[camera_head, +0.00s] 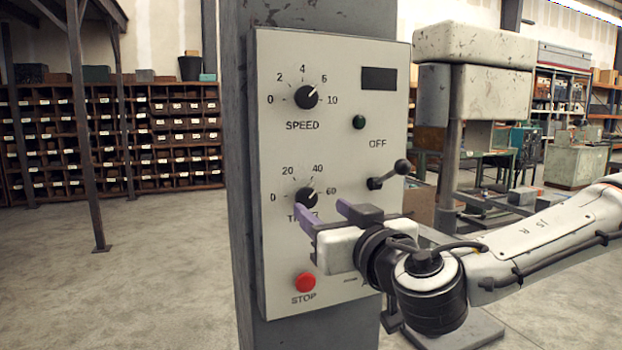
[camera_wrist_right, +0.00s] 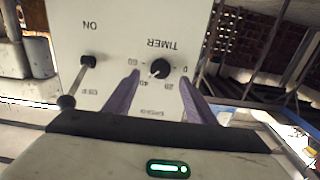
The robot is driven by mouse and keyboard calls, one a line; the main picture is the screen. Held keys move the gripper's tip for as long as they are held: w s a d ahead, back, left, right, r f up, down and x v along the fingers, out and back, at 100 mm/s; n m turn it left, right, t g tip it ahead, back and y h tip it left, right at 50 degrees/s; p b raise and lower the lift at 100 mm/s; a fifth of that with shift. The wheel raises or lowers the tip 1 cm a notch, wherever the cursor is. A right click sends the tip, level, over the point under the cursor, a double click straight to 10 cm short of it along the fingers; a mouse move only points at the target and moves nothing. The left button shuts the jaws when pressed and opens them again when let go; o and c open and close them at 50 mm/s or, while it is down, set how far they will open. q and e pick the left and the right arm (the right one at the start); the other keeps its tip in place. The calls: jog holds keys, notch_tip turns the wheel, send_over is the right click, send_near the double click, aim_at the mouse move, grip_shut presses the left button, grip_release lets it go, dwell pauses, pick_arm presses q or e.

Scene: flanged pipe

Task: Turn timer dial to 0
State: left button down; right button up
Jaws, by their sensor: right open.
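The timer dial (camera_head: 306,197) is a black knob on the grey control panel (camera_head: 275,150), with 0, 20, 40 and 60 around it. Its white mark points up and right, between 40 and 60. My right gripper (camera_head: 325,211) is open in front of the panel, its purple fingers just below and right of the dial, partly covering the TIMER label. In the right wrist view the dial (camera_wrist_right: 160,68) appears upside down, between and slightly beyond the fingertips (camera_wrist_right: 158,77). I cannot tell whether they touch it. My left gripper is not in view.
The speed dial (camera_head: 306,96) and a green light (camera_head: 359,122) are higher on the panel. A ball-ended lever (camera_head: 389,175) sticks out right of the timer dial, close to my right gripper. A red stop button (camera_head: 305,282) is below.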

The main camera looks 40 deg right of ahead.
aim_at(308, 200)
jog(key=p+x, duration=0.2)
jog(key=x, duration=0.4)
jog(key=shift+w, duration=0.1)
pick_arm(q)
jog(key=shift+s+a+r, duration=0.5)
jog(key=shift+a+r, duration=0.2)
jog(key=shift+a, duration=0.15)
pick_arm(e)
jog(key=shift+w, duration=0.15)
